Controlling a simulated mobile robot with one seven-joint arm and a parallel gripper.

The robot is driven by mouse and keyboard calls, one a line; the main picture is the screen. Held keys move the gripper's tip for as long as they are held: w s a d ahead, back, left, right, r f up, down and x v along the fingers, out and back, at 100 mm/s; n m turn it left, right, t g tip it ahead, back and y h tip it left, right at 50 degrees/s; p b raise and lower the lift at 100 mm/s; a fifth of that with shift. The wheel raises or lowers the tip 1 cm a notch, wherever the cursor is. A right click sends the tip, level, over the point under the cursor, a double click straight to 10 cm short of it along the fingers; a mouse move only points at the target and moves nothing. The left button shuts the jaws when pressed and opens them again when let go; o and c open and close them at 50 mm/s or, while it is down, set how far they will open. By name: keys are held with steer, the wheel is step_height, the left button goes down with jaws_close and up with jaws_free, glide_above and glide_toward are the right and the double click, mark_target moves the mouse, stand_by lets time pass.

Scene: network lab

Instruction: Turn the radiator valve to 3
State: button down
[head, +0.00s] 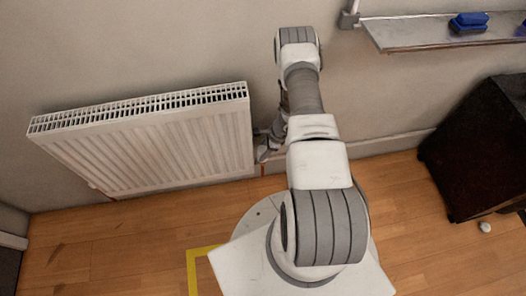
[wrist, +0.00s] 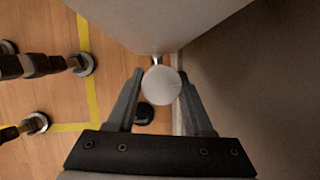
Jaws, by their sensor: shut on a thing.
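The radiator valve's round white head (wrist: 161,85) is between the two fingers of my gripper (wrist: 160,98) in the wrist view. The fingers are closed on its sides. No number or mark can be read on it. The white radiator (head: 155,145) hangs on the wall at the left in the head view. Its pale side fills the top of the wrist view (wrist: 155,20), right by the valve. In the head view my gripper (head: 264,150) is low beside the radiator's right end, partly behind my arm. The valve head cannot be made out there.
A wall shelf (head: 440,32) with a blue object (head: 468,22) on it is at the upper right. A dark cabinet (head: 480,150) stands on the right, with a small white thing (head: 485,227) near it. Wooden floor with yellow tape (head: 193,268) lies in front of the radiator.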

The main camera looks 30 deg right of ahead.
steer(key=shift+c, duration=1.5)
jaws_free()
steer(key=shift+r, duration=0.1)
steer(key=p+v, duration=0.4)
steer(key=v, duration=1.3)
steer(key=shift+s+d+r, duration=0.1)
steer(key=shift+s, duration=0.05)
